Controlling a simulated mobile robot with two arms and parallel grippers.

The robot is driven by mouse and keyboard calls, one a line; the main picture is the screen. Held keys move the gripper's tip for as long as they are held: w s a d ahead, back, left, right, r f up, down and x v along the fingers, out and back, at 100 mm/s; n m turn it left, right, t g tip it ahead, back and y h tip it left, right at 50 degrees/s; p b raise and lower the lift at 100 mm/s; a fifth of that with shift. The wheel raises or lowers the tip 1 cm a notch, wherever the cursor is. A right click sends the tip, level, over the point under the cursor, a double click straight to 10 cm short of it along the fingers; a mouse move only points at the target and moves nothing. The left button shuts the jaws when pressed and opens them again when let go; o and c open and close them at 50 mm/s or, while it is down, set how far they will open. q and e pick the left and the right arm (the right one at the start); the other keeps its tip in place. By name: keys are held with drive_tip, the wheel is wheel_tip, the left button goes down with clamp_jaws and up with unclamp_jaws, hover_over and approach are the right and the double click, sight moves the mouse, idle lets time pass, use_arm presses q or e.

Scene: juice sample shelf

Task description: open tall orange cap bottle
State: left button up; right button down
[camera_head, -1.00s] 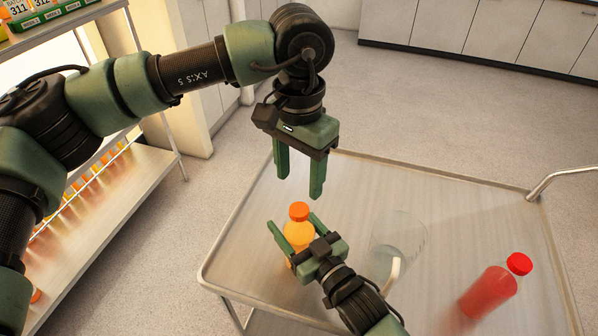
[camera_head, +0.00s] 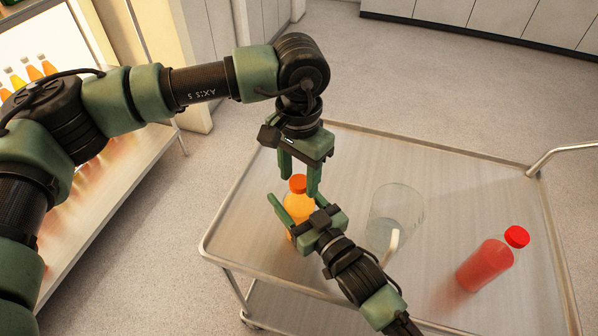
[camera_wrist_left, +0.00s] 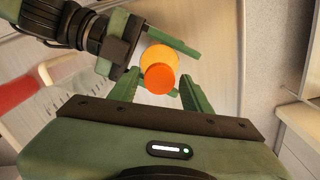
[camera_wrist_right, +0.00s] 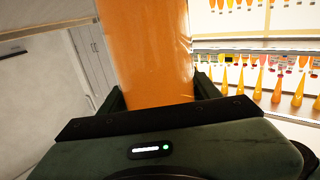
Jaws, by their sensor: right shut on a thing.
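The tall orange-cap bottle (camera_head: 297,207) holds orange juice and stands upright near the left side of the metal cart. My right gripper (camera_head: 292,215) is shut around its body, and the bottle fills the middle of the right wrist view (camera_wrist_right: 148,55). My left gripper (camera_head: 299,183) is open and points down over the bottle, its fingers on either side of the orange cap (camera_head: 298,183). In the left wrist view the cap (camera_wrist_left: 159,78) lies between the left fingertips (camera_wrist_left: 157,88), with no clear contact.
A clear beaker (camera_head: 396,215) with a pale handle stands right of my right gripper. A red-capped bottle of red juice (camera_head: 486,266) stands farther right on the cart (camera_head: 460,180). A shelf of bottles (camera_head: 100,215) is at the left. The cart's far middle is clear.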

use_arm(q)
clamp_jaws()
drive_tip(key=n, duration=1.6)
drive_tip(key=shift+r+n, duration=0.1)
drive_tip(key=shift+n, duration=0.2)
drive_tip(key=n, duration=0.7)
drive_tip(key=shift+n, duration=0.4)
drive_tip(key=n, duration=2.9)
drive_tip(key=shift+w+r, duration=0.1)
